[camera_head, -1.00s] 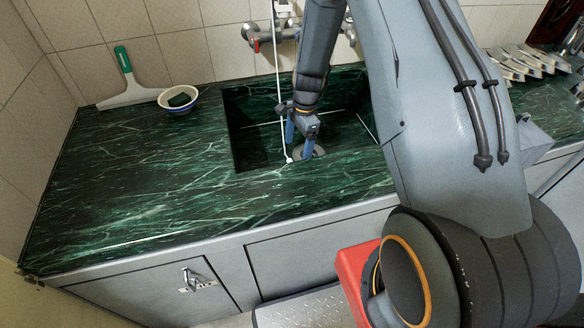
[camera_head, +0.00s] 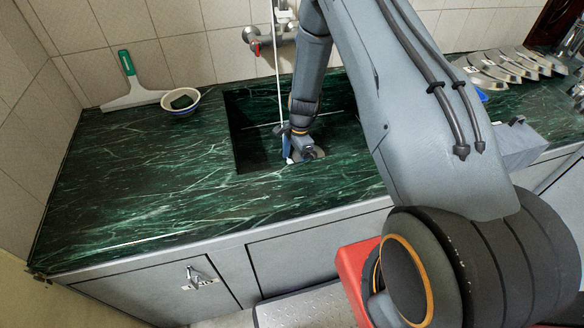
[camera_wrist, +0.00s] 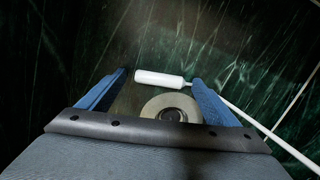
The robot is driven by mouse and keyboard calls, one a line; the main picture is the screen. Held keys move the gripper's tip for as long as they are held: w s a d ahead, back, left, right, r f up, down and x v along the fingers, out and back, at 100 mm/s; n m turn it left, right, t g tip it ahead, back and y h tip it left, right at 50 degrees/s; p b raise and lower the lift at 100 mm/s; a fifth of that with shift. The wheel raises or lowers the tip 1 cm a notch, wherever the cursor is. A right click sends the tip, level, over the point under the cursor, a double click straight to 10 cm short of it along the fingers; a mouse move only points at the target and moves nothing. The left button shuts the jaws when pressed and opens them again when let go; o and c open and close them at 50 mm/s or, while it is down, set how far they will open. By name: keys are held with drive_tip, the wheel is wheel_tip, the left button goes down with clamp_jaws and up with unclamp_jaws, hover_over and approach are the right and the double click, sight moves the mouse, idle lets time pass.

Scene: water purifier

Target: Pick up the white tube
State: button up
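The white tube (camera_head: 278,70) is a thin line hanging down from the wall fitting into the sink in the head view. In the wrist view its thicker white end (camera_wrist: 160,79) lies crosswise between my fingertips, with the thin part running behind the right finger toward the lower right. My gripper (camera_wrist: 160,77) is open, its two blue fingers on either side of the white end. I cannot tell if a finger touches it. In the head view my gripper (camera_head: 293,153) is low in the sink beside the tube, and partly hides its lower end.
The dark green marble sink (camera_head: 250,150) has a round drain (camera_wrist: 172,114) below my gripper. A wall tap (camera_head: 262,42) is behind. A bowl with a green sponge (camera_head: 180,101) and a squeegee (camera_head: 133,90) stand left. The front left counter is clear.

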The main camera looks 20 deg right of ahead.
drive_tip(key=c, duration=1.1)
drive_tip(key=shift+r, duration=0.1)
wheel_tip(320, 180, up, 10)
drive_tip(key=b, duration=0.2)
